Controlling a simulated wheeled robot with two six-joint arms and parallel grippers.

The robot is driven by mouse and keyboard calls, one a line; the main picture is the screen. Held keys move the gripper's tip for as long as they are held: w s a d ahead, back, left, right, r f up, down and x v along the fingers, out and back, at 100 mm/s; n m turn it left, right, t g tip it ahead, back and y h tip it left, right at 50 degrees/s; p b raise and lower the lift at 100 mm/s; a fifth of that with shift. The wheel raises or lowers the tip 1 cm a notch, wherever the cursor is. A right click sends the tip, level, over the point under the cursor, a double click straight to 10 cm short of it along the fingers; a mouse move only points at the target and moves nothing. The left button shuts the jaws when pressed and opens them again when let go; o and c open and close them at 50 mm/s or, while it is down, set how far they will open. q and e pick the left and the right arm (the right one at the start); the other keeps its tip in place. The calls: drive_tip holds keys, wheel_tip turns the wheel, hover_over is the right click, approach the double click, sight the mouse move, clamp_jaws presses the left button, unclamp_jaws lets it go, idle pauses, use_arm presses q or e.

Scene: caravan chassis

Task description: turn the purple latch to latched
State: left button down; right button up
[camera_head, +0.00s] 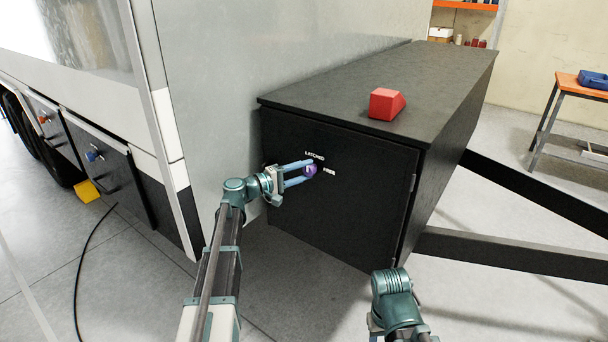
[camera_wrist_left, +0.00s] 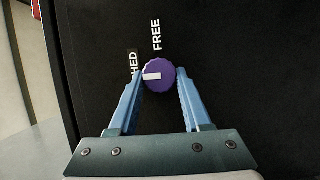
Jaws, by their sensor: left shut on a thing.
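The purple latch (camera_head: 311,170) is a round knob on the black front door of the dark box. My left gripper (camera_head: 309,172) is shut on it, with one blue finger on either side. In the left wrist view, the purple latch (camera_wrist_left: 160,75) sits between the tips of my left gripper (camera_wrist_left: 160,78). Its white mark points left in that view, toward the word LATCHED (camera_wrist_left: 134,63), partly hidden by a finger. The word FREE (camera_wrist_left: 156,35) stands clear of the mark. Part of my right arm shows at the bottom of the head view; its gripper does not.
A red block (camera_head: 386,104) lies on the box top (camera_head: 360,80) above the door. The grey caravan wall (camera_head: 205,120) stands close left of my left arm. Black chassis beams (camera_head: 510,255) run to the right. An orange-topped table (camera_head: 580,88) stands farther back.

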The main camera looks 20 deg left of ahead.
idle(0.6)
use_arm(q)
drive_tip(key=shift+c, duration=1.7)
unclamp_jaws()
drive_tip(key=shift+a, duration=0.1)
drive_tip(key=v, duration=1.3)
drive_tip(key=shift+s+a, duration=0.25)
drive_tip(key=shift+f, duration=0.1)
